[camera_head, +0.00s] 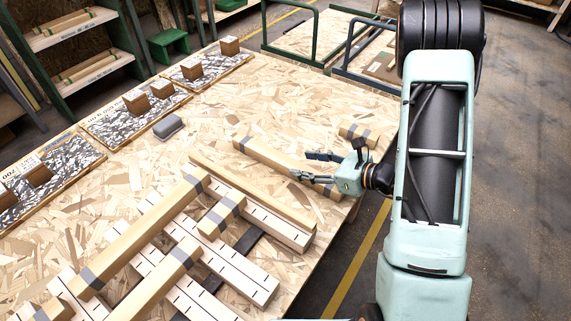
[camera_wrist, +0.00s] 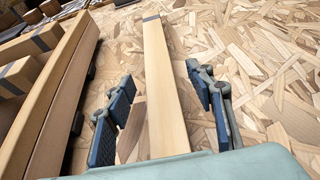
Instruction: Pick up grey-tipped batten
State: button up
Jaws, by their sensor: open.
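The grey-tipped batten (camera_head: 270,155) is a long pale wooden bar lying flat on the chipboard table, with a grey band near its far left end and another near my gripper. In the wrist view the batten (camera_wrist: 163,80) runs away from me with a grey band at its far tip. My gripper (camera_head: 314,166) is open over the batten's near right part. In the wrist view the blue-padded fingers of my gripper (camera_wrist: 160,98) stand one on each side of the batten, with gaps, not touching it.
A slatted frame of banded battens (camera_head: 150,235) lies left of the batten, its long edge bar (camera_head: 250,192) close by. A short banded block (camera_head: 358,134) lies behind my gripper. A grey block (camera_head: 168,127) and several patterned trays (camera_head: 115,122) line the left edge.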

aim_at(292, 164)
jog(key=x, duration=0.4)
jog(key=shift+a+f, duration=0.15)
jog(key=shift+a, duration=0.05)
jog(key=shift+c, duration=0.3)
grip_shut()
